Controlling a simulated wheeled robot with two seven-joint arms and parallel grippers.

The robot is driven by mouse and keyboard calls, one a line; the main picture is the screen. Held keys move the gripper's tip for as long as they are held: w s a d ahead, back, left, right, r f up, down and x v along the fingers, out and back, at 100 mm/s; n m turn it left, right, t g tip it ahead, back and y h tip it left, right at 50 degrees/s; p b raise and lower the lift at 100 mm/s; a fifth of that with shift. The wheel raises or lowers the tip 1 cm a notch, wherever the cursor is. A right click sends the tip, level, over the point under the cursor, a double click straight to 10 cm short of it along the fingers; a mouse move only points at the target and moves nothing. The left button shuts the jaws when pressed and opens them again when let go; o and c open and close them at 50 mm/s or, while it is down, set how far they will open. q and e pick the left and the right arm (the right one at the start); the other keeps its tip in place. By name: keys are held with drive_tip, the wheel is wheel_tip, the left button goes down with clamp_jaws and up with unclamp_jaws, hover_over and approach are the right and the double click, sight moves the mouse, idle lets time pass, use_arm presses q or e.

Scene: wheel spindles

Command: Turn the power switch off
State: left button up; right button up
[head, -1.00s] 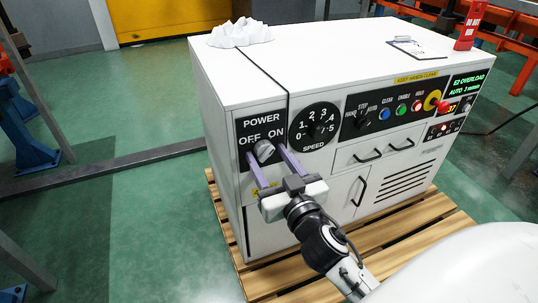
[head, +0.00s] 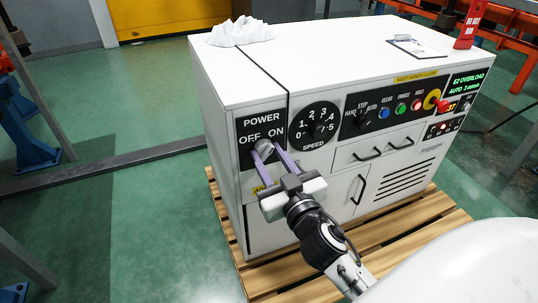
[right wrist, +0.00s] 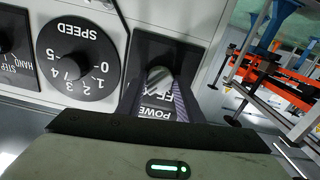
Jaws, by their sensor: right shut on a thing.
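The power switch is a grey rotary knob (head: 263,146) on the black POWER panel (head: 261,121) at the machine's left front, below the words OFF and ON. My right gripper (head: 265,154) has its two purple fingers closed in on both sides of the knob. In the right wrist view the knob (right wrist: 158,76) sits between the fingers, partly covered, and the panel lettering appears upside down. I cannot tell clearly which word the knob points to. My left gripper is not in view.
The black SPEED dial (head: 314,126) is just right of the panel. Farther right are coloured buttons, a red emergency stop (head: 442,106) and a green display (head: 468,85). A crumpled white cloth (head: 240,32) and a clipboard (head: 415,48) lie on top. The machine stands on a wooden pallet (head: 440,215).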

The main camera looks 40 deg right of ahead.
drive_tip(key=shift+n, duration=0.4)
drive_tip(key=shift+n+p, duration=0.6)
drive_tip(key=shift+n, duration=0.3)
drive_tip(key=n+p, duration=0.2)
drive_tip(key=n, duration=0.4)
drive_tip(key=shift+r, duration=0.1)
drive_tip(key=shift+n+p, duration=0.35)
drive_tip(key=shift+n, duration=0.75)
drive_tip(key=n, duration=0.3)
drive_tip(key=shift+p, duration=0.35)
drive_tip(key=shift+n, duration=0.8)
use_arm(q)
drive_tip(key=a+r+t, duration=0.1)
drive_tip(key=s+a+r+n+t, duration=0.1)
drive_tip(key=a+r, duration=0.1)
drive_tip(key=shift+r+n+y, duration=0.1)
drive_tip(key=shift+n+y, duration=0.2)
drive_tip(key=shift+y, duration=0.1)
use_arm(e)
drive_tip(key=shift+n, duration=0.8)
